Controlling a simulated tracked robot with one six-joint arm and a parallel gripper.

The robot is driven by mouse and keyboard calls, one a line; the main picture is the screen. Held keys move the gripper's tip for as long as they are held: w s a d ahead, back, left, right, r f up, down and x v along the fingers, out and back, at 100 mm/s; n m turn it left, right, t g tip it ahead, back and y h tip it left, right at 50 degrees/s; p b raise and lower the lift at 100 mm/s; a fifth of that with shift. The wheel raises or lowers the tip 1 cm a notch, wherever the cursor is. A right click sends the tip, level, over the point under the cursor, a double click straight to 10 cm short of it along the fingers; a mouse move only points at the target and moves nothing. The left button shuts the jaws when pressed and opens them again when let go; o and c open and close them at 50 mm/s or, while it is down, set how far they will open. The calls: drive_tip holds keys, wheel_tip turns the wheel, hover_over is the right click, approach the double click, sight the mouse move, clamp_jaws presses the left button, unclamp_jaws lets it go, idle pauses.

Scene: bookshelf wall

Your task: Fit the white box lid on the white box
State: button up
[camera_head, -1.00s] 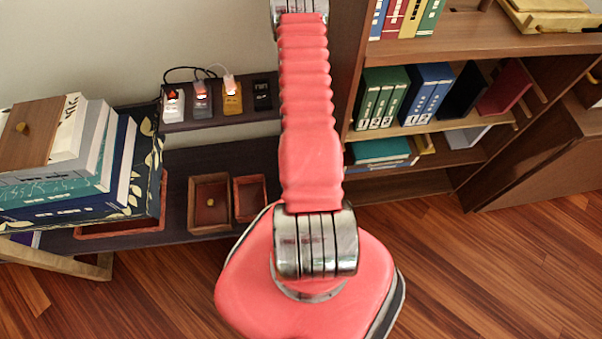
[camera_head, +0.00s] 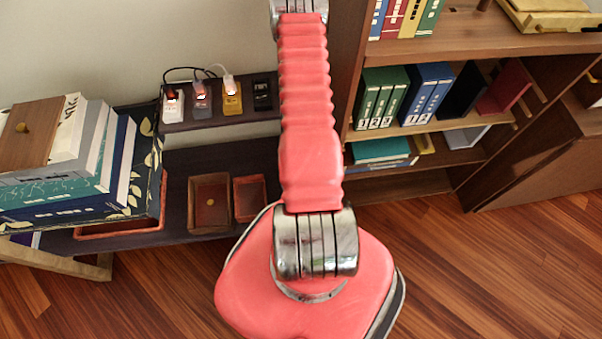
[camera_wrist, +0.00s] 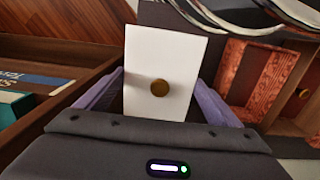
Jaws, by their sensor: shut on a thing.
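The white box lid (camera_wrist: 173,48) is a flat white rectangle with a round brass knob in the wrist view. My gripper (camera_wrist: 160,92) has its purple fingers on either side of the lid and is shut on it. The lid's far side and underside are hidden. I cannot make out the white box in either view. My gripper does not show in the head view, where my red arm fills the middle.
A brown open box (camera_head: 209,204) with a knob inside and a small red box (camera_head: 250,195) stand on the dark low shelf. A book stack (camera_head: 75,175) with a wooden lid (camera_head: 32,135) is at left. Cabled devices (camera_head: 202,98) sit above. A bookshelf (camera_head: 430,130) stands right.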

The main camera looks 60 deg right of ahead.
drive_tip(key=shift+f, duration=0.95)
idle(0.7)
drive_tip(key=o, duration=1)
drive_tip(key=shift+d+r, duration=0.1)
drive_tip(key=shift+r, duration=6.7)
